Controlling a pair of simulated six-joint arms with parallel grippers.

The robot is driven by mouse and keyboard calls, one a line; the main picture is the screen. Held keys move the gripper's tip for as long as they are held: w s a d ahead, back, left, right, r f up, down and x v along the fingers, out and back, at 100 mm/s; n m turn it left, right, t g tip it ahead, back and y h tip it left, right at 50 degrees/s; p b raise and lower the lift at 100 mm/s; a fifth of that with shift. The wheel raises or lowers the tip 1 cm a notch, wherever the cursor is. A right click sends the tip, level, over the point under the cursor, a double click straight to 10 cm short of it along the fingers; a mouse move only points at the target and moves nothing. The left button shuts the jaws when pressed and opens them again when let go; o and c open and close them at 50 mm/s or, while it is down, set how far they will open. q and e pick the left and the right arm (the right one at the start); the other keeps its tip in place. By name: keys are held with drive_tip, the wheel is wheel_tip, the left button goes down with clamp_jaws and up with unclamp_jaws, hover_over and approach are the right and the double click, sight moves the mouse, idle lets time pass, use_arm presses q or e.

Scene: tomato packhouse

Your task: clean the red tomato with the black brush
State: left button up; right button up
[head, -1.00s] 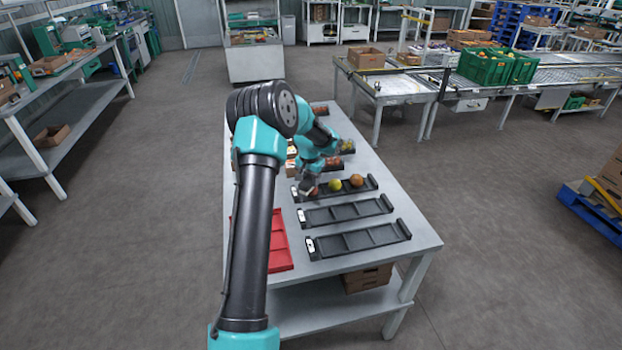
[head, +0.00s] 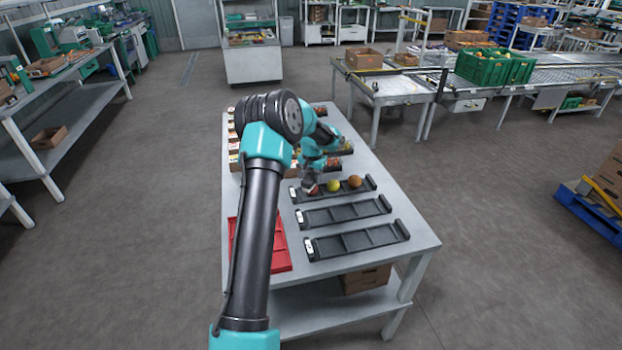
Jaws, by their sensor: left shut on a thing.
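A black three-part tray (head: 367,184) lies across the table. A red tomato (head: 311,189) sits at its left end, partly hidden by my left gripper. A yellow-green tomato (head: 334,186) and an orange one (head: 354,181) sit beside it in the same tray. My left gripper (head: 312,181) points down just over the red tomato. It is shut on a small dark thing, most likely the black brush, hardly visible at this size. I cannot tell whether brush and tomato touch. My right gripper is not in view.
Two empty black trays (head: 343,211) (head: 358,241) lie nearer on the grey table (head: 410,215). A red tray (head: 281,250) lies at the left, partly behind my left arm. Small boxes (head: 234,160) line the far left edge. More trays with produce lie farther back.

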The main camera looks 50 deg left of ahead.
use_arm(q)
drive_tip(key=shift+w+a, duration=0.2)
drive_tip(key=shift+w, duration=0.6)
drive_tip(key=shift+s, duration=0.2)
drive_tip(key=shift+s+d+r, duration=0.1)
drive_tip(key=shift+s+d, duration=0.2)
drive_tip(key=shift+s, duration=0.65)
drive_tip(key=shift+s+d, duration=0.3)
drive_tip(key=shift+s, duration=0.65)
drive_tip(key=shift+w, duration=0.1)
drive_tip(key=shift+w+a, duration=0.2)
drive_tip(key=shift+w, duration=0.45)
drive_tip(key=shift+w+a, duration=0.25)
drive_tip(key=shift+w, duration=0.45)
drive_tip(key=shift+w+a, duration=0.2)
drive_tip(key=shift+w, duration=0.45)
drive_tip(key=shift+r, duration=3)
